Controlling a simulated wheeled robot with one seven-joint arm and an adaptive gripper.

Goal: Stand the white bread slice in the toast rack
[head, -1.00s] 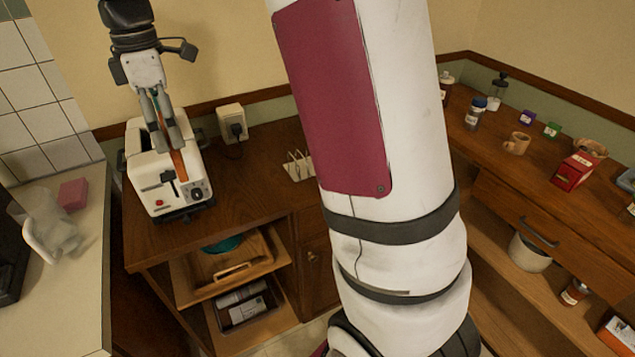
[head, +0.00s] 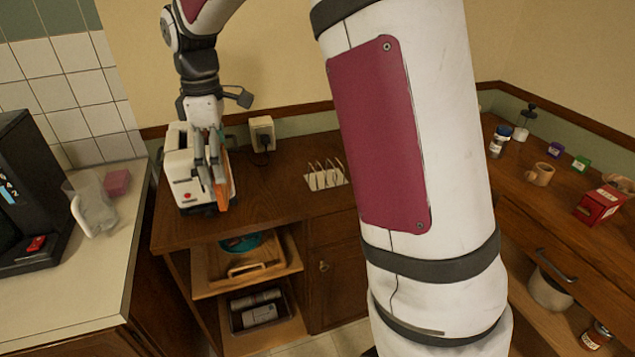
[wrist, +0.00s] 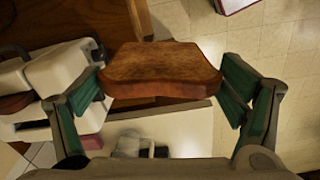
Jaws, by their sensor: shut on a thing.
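My gripper (head: 217,182) is shut on a bread slice (wrist: 162,72). In the wrist view the slice shows a brown crust and lies between the green finger pads. In the head view it is an orange-brown strip (head: 222,192) below the fingertips, in front of the toaster's right side. The toast rack (head: 325,178), pale with several thin upright dividers, stands on the wooden counter to the right of my gripper, apart from the slice. No bread shows in the rack.
The white toaster (head: 183,185) is on the counter's left part, partly behind my gripper. A wall socket (head: 262,133) is behind. Bare wood lies between toaster and rack. A pale left counter (head: 80,260) holds a jug (head: 92,205) and a pink block (head: 117,183).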

